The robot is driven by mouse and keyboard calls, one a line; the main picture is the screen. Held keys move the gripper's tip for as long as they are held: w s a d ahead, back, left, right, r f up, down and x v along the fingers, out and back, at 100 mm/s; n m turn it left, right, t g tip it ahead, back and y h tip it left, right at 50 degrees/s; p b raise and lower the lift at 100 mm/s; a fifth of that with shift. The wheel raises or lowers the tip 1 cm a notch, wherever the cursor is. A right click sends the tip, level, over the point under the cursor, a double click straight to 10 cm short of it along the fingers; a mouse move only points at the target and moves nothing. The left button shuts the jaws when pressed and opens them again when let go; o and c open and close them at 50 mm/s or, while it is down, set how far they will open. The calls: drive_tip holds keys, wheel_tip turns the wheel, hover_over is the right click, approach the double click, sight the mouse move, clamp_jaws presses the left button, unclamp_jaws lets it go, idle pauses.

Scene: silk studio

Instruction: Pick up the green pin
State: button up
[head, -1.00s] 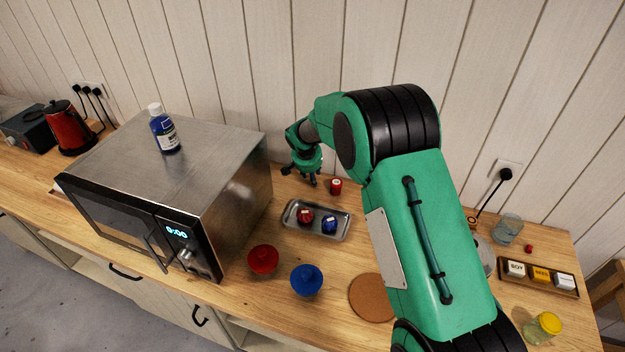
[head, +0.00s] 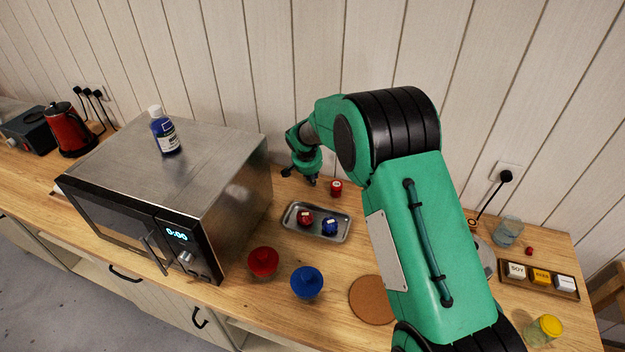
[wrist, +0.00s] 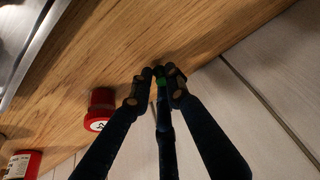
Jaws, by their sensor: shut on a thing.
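My gripper (wrist: 160,78) is low over the worktop near the back wall in the wrist view. Its fingers are shut on the green pin (wrist: 161,83), a small bit of green showing between the fingertips. Most of the pin is hidden by the fingers. In the head view my gripper (head: 311,181) is at the back of the counter, behind the metal tray, and the pin cannot be made out there.
A red lidded jar (head: 335,188) stands close beside my gripper. A metal tray (head: 291,230) with a red and a blue item lies in front. The microwave (head: 215,165) stands to the left, and the panelled wall is close behind.

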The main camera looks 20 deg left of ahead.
drive_tip(key=shift+r, duration=0.1)
drive_tip(key=shift+r+p, duration=0.3)
drive_tip(key=shift+r, duration=1.2)
drive_tip(key=shift+s+d+r, duration=0.15)
drive_tip(key=shift+s+r, duration=0.1)
drive_tip(key=s+d, duration=0.2)
drive_tip(key=s, duration=0.2)
drive_tip(key=s+d, duration=0.3)
drive_tip(key=s, duration=0.1)
drive_tip(key=s+d+r, duration=0.1)
drive_tip(key=s+d, duration=0.2)
drive_tip(key=s, duration=0.2)
drive_tip(key=shift+r, duration=0.1)
